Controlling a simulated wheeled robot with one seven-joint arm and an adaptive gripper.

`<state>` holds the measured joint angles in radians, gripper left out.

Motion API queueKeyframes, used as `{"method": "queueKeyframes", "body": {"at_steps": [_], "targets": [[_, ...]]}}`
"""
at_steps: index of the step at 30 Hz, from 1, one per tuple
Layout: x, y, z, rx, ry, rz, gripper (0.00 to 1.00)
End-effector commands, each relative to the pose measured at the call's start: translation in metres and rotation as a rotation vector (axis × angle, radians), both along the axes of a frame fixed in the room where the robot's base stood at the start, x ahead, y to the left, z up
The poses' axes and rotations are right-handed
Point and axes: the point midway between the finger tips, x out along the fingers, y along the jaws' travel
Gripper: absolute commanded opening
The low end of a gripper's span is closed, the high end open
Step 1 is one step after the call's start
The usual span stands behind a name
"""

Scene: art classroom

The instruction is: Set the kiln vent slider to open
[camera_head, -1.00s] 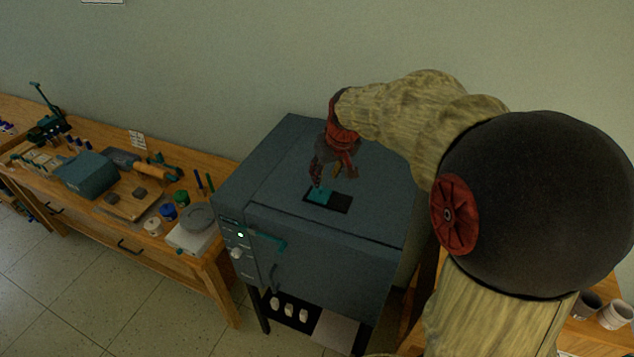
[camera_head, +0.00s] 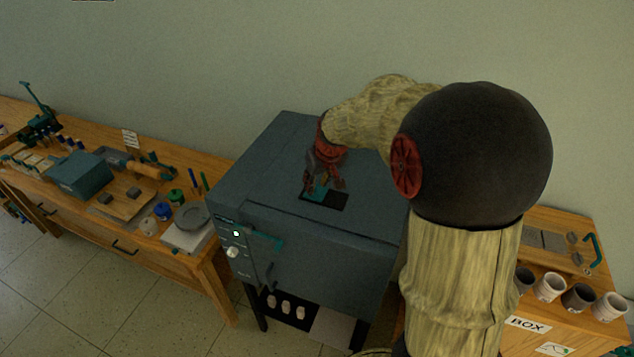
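The kiln (camera_head: 345,255) is a dark blue-grey box with a flat top. On its top lies the vent, a dark slot (camera_head: 338,201) with a teal slider (camera_head: 318,192) over its left part. The right part of the slot shows black and uncovered. My gripper (camera_head: 322,189) points down at the slider from above, its red and dark fingers apart on either side of the teal piece. Whether the fingers touch the slider cannot be told. The fingers hide part of the slider.
A wooden bench (camera_head: 215,262) with clay tools, jars and a teal box (camera_head: 80,173) stands left of the kiln. A wooden cabinet (camera_head: 590,240) with several cups (camera_head: 549,287) stands at the right. The wall is close behind the kiln.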

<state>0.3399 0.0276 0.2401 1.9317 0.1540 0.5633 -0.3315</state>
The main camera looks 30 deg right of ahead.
Motion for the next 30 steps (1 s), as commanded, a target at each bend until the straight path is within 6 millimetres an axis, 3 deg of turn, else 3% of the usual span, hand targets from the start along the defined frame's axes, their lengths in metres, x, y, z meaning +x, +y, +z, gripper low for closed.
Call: {"method": "queueKeyframes", "body": {"at_steps": [12,30], "targets": [[-0.0001,0.0,0.0002,0.0,0.0,0.0,0.0],[-0.0007,-0.0006,0.0002,0.0,0.0,0.0,0.0]]}}
